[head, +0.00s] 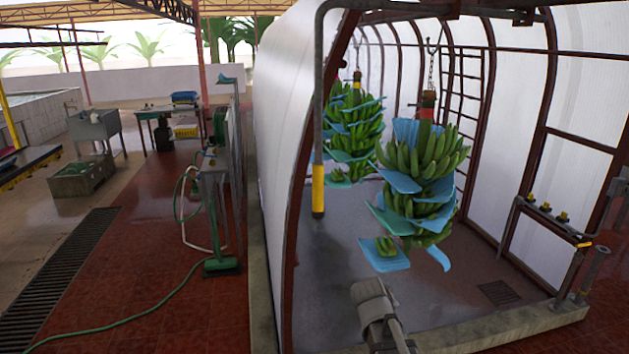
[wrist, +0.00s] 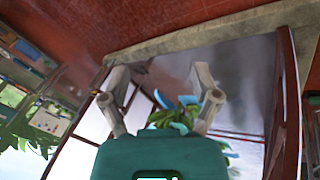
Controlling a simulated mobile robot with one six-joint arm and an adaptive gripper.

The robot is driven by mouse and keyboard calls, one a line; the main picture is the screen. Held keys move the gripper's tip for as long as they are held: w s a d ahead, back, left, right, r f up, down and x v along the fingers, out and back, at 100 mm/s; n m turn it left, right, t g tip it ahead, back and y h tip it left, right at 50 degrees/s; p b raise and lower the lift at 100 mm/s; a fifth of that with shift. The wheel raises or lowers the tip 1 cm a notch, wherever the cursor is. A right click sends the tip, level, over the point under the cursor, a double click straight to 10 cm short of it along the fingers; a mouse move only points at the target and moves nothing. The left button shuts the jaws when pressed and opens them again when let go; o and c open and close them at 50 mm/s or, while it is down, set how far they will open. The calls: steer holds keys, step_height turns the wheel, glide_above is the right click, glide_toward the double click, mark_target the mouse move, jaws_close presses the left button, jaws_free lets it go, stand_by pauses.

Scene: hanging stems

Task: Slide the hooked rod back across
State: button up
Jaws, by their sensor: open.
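The hooked rod (head: 318,120) is a grey pipe that bends over to the right at the top of the tunnel entrance. It hangs upright at the left side of the opening, with a yellow grip (head: 318,190) at its lower end. In the wrist view my gripper (wrist: 160,76) is open, its two grey fingers spread wide with nothing held between them. I cannot make out the rod in the wrist view. A grey part of my arm (head: 372,302) shows low in the head view, right of and below the yellow grip, apart from it.
Banana stems with blue sheets hang inside the tunnel, the nearer one (head: 420,190) right of the rod. A concrete kerb (head: 500,326) edges the entrance. A valve rail (head: 545,215) stands at the right. A stand with a green hose (head: 215,190) is left of the white wall.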

steer(key=w+a+r+m+t+h+p, duration=0.25)
steer(key=w+a+r+p, duration=0.2)
steer(key=r, duration=0.35)
steer(key=m+t+h+p, duration=0.3)
steer(key=t+h+p, duration=0.2)
steer(key=t+p, duration=0.45)
glide_toward(314, 192)
steer(key=v, duration=0.2)
steer(key=shift+s+f+t, duration=0.1)
steer(key=shift+s+t, duration=0.15)
steer(key=shift+t, duration=0.05)
steer(key=x, duration=1.4)
steer(key=shift+f, duration=0.15)
steer(key=shift+c, duration=0.3)
jaws_close()
